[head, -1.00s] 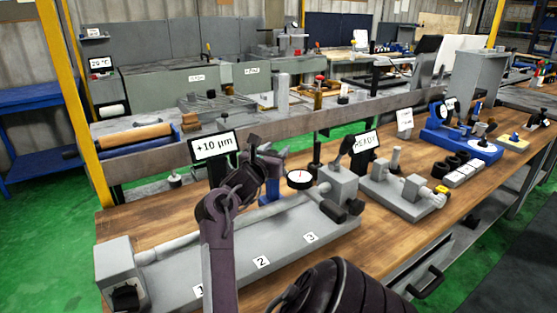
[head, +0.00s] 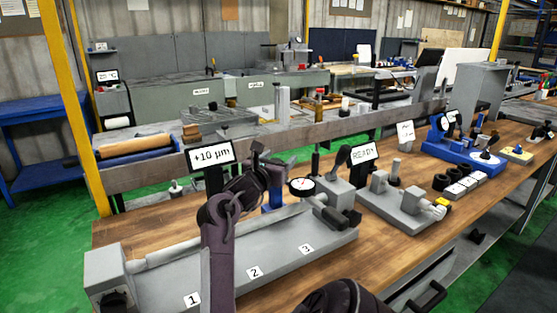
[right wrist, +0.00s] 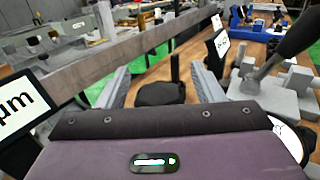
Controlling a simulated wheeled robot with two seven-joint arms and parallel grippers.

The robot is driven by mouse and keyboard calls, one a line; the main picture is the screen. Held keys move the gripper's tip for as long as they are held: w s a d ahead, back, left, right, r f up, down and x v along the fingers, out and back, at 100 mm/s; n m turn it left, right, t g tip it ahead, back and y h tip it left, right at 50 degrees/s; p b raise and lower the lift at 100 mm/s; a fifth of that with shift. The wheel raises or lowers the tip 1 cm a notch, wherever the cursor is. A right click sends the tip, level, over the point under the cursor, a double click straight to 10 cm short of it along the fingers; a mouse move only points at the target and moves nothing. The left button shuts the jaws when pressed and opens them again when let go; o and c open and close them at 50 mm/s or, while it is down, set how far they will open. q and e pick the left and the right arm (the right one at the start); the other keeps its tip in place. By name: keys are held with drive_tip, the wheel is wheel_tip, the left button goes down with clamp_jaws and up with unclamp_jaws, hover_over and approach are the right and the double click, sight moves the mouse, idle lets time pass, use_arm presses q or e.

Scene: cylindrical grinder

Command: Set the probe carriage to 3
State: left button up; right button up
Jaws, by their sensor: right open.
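The grey bench fixture (head: 285,262) carries labels 1 (head: 192,299), 2 (head: 254,272) and 3 (head: 306,249) along its front, with a round rail behind them. The probe carriage, a blue part (head: 273,197), shows behind the rail beside a round dial gauge (head: 301,187). My arm partly hides it, so I cannot tell exactly which number it stands at. My right gripper (head: 272,168) is over the carriage area. In the right wrist view its fingers (right wrist: 160,88) are apart, with a dark rounded shape (right wrist: 160,94) seen between them; contact is unclear. My left gripper is out of view.
A display reading +10 µm (head: 211,156) stands close behind my right gripper. A READY display (head: 363,152) and a grey fixture (head: 405,208) stand to the right. A blue gauge stand (head: 460,145) is farther right. Bare wood shows at the table's front.

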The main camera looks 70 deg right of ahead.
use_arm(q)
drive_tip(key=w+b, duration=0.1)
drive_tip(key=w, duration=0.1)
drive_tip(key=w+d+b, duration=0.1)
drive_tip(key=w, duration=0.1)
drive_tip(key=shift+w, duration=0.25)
use_arm(e)
drive_tip(key=a, duration=0.7)
drive_tip(key=shift+w+a, duration=0.25)
